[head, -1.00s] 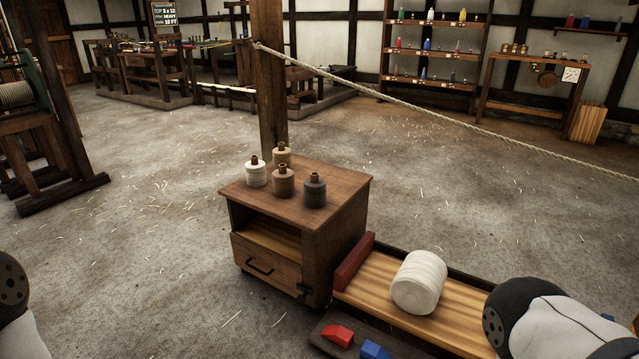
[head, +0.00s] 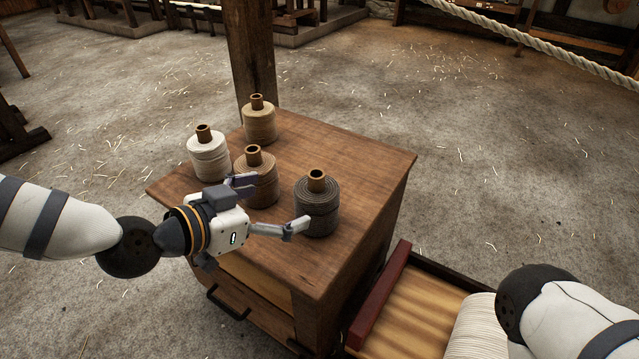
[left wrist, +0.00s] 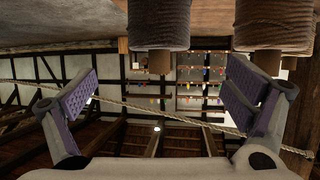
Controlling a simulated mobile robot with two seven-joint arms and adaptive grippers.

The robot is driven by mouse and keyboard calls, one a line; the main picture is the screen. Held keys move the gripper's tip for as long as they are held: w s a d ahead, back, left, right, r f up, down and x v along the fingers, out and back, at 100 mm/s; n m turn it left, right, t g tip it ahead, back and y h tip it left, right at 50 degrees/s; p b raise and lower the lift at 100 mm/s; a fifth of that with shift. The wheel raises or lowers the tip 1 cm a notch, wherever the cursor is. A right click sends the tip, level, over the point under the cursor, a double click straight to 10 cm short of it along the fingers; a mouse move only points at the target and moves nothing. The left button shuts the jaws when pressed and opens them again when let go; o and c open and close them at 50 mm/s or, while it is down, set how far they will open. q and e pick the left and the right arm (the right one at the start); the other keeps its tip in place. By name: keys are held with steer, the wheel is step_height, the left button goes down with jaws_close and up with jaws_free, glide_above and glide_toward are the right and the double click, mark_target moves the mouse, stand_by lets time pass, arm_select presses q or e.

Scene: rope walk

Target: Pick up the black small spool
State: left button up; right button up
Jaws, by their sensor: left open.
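The black small spool (head: 317,208), dark grey with a brown core on top, stands upright on the wooden cabinet top near its front right part. My left gripper (head: 270,204) is open and empty, reaching in from the left. One fingertip is close to the black spool's lower left side; the other overlaps the brown spool (head: 262,185). I cannot tell whether either touches. In the left wrist view, which looks upside down, the black spool (left wrist: 160,24) is at the top centre, the brown spool (left wrist: 272,24) to its right. My right gripper is out of view.
A white spool (head: 207,158) and a tan spool (head: 259,124) stand farther back on the cabinet (head: 350,160). A wooden post (head: 249,60) rises behind. A red-ended bench (head: 383,298) with a white roll (head: 474,328) lies right of the cabinet.

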mark_target(307, 195)
arm_select(q)
steer(key=b+x, duration=0.1)
steer(key=x, duration=0.2)
steer(key=b+x, duration=0.1)
steer(key=x, duration=0.3)
steer(key=b+x, duration=0.1)
steer(key=x, duration=0.2)
steer(key=shift+f, duration=0.4)
steer(key=shift+w+d, duration=0.2)
steer(key=shift+d, duration=0.05)
steer(key=shift+r, duration=0.1)
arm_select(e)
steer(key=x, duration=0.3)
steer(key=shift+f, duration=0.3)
arm_select(q)
steer(key=shift+w, duration=0.1)
steer(key=c, duration=1.5)
